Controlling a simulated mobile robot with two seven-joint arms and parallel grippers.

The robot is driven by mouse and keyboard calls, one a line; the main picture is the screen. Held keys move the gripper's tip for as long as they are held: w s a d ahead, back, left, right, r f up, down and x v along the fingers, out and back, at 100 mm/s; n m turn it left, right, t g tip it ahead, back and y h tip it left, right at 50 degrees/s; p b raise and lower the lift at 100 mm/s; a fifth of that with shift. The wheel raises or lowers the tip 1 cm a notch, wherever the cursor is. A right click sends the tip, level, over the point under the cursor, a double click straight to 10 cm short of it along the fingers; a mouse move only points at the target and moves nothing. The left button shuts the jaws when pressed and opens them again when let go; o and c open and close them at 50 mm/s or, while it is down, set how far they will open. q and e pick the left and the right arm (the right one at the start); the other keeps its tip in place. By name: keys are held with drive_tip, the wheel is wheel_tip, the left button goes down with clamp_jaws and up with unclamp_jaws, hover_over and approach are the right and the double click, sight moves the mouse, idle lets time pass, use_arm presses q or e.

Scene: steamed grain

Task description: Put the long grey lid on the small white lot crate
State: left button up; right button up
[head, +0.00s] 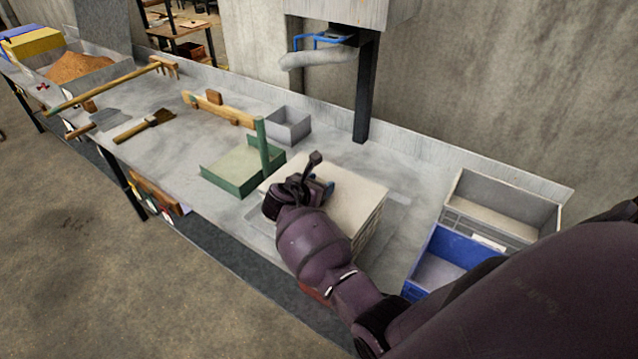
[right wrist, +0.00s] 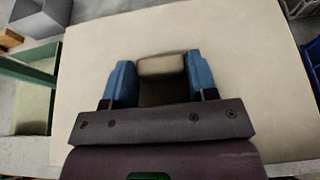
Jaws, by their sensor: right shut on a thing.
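A broad pale grey-beige lid (head: 362,186) lies level over a pale crate with slatted sides (head: 371,232), near the middle of the bench in the head view. Its flat top fills most of the right wrist view (right wrist: 245,75). My right gripper (head: 322,190) is over the lid. In the right wrist view its blue fingers (right wrist: 159,78) are shut on a small beige grip block (right wrist: 160,65) on the lid. My arm hides the lid's near left part. I cannot tell whether the lid touches the crate all round. My left gripper is not in view.
A green tray with a post (head: 236,172) and a small grey bin (head: 288,126) stand left of the lid. A grey-white open crate (head: 500,180) and a blue crate (head: 432,240) stand at the right. A black post (head: 366,90) rises behind. Wooden tools lie further left.

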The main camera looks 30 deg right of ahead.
drive_tip(key=shift+f, duration=0.4)
idle(0.5)
drive_tip(key=o, duration=1.3)
drive_tip(key=shift+o, duration=0.2)
drive_tip(key=v, duration=1.1)
drive_tip(key=shift+p, duration=0.45)
drive_tip(key=shift+f, duration=0.1)
